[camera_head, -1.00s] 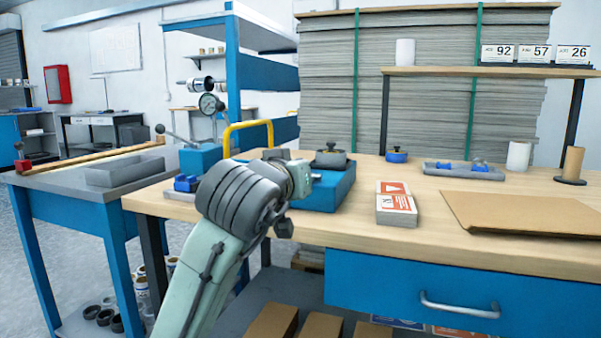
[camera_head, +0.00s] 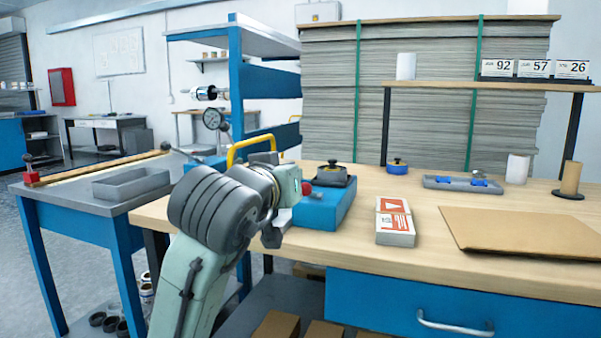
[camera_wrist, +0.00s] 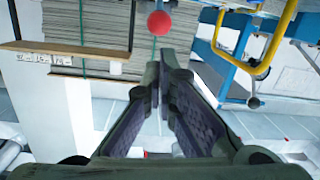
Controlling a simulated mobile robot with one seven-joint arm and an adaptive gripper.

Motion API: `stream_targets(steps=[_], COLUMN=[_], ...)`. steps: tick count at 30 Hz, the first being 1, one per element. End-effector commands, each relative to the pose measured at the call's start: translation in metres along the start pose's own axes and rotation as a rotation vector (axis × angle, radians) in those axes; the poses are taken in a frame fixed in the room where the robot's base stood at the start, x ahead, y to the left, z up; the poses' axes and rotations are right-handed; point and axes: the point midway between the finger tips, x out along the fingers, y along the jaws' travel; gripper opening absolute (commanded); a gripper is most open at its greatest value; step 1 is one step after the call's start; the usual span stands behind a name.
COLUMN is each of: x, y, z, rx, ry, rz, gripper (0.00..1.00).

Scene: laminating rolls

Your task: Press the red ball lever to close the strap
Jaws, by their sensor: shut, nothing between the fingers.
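The red ball (camera_head: 307,188) shows at the left end of a blue block (camera_head: 330,208) on the wooden bench, just beyond my wrist in the head view. In the wrist view the red ball (camera_wrist: 159,22) is at the top centre, ahead of my fingertips and apart from them in the picture. My gripper (camera_wrist: 157,68) is shut and empty, its two dark fingers meeting at the tips. I cannot make out the strap or the lever's arm clearly in either view.
A yellow handle (camera_head: 250,140) rises behind my wrist. A card stack (camera_head: 395,222), cardboard (camera_head: 520,232) and a grey tray (camera_head: 462,184) lie to the right. Bare bench lies between them.

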Motion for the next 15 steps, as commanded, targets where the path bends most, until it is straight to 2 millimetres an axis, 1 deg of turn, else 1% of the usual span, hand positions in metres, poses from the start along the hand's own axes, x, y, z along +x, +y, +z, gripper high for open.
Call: stream_targets(steps=[1,3,6,10,15], x=[-0.01,-0.02,-0.03,-0.036,-0.036], y=[0.001,0.0,0.001,0.0,0.0], z=[-0.002,-0.003,-0.003,-0.003,-0.003], rx=[0.002,0.001,0.001,0.0,0.0], ry=[0.003,0.003,0.003,0.002,0.001], rz=[0.0,-0.001,0.0,-0.001,-0.001], gripper=[0.0,0.0,0.0,0.0,0.0])
